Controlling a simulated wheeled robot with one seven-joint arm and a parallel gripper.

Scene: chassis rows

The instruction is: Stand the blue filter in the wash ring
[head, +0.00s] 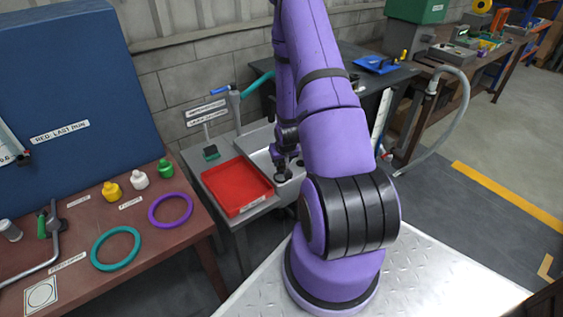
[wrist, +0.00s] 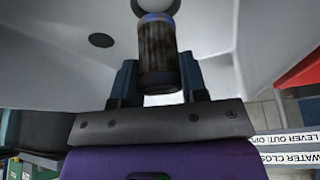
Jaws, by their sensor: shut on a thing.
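The filter (wrist: 158,58) shows in the wrist view as a short cylinder with a dark brown, streaked body and a blue band at its far end. My gripper (wrist: 158,82) is shut on it, one dark finger on each side. In the head view my gripper (head: 283,165) is over the grey sink (head: 257,157), and the arm hides part of the basin. A pale round form (wrist: 157,5) shows just beyond the filter's blue end; I cannot tell whether it is the wash ring or whether they touch.
A dark round spot (wrist: 101,40) lies on the basin surface. A red tray (head: 238,186) is left of the sink, with a tap (head: 235,105) behind. Teal (head: 115,248) and purple (head: 170,209) rings and small coloured bottles (head: 112,192) sit on the brown bench.

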